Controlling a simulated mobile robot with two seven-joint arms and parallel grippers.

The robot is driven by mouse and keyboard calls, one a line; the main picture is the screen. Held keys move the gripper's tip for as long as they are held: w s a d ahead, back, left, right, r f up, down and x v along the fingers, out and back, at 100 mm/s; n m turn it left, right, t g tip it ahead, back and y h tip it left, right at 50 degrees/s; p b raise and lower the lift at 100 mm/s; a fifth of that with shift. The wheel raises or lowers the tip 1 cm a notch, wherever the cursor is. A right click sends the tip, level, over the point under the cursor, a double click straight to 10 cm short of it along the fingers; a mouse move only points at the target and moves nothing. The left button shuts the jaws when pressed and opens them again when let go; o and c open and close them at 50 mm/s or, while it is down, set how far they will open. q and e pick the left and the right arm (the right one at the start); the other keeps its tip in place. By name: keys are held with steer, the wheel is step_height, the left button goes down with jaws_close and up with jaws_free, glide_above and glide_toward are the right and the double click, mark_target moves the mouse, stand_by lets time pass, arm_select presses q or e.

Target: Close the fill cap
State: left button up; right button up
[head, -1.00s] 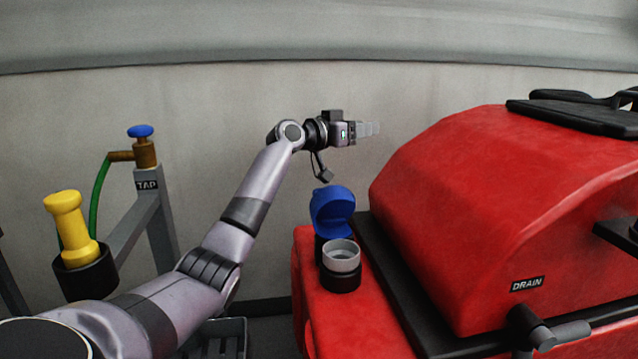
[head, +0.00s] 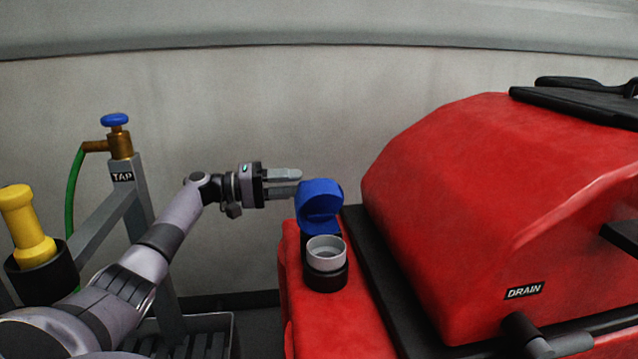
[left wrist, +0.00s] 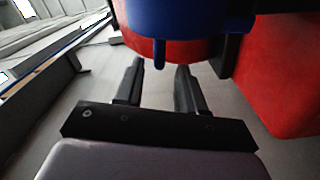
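The blue fill cap (head: 320,205) stands hinged open behind the grey filler neck (head: 326,252), on the red scrubber's lower deck. The neck's round mouth is uncovered. My left gripper (head: 297,182) is at the upper left of the cap, with its fingers pointing right toward it. In the left wrist view the blue cap (left wrist: 185,18) fills the top, just beyond the open fingertips (left wrist: 160,65). I cannot tell whether a fingertip touches the cap. My right gripper is not in view.
The red tank (head: 480,200) with its DRAIN label (head: 524,291) rises right of the neck. At left stand a tap (head: 118,140) on a grey frame, a green hose (head: 73,190) and a yellow-handled tool in a black holder (head: 40,270). A grey wall is behind.

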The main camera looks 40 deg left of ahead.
mark_target(320, 182)
arm_select(q)
steer(key=shift+p+x, duration=0.35)
steer(key=shift+x, duration=3.15)
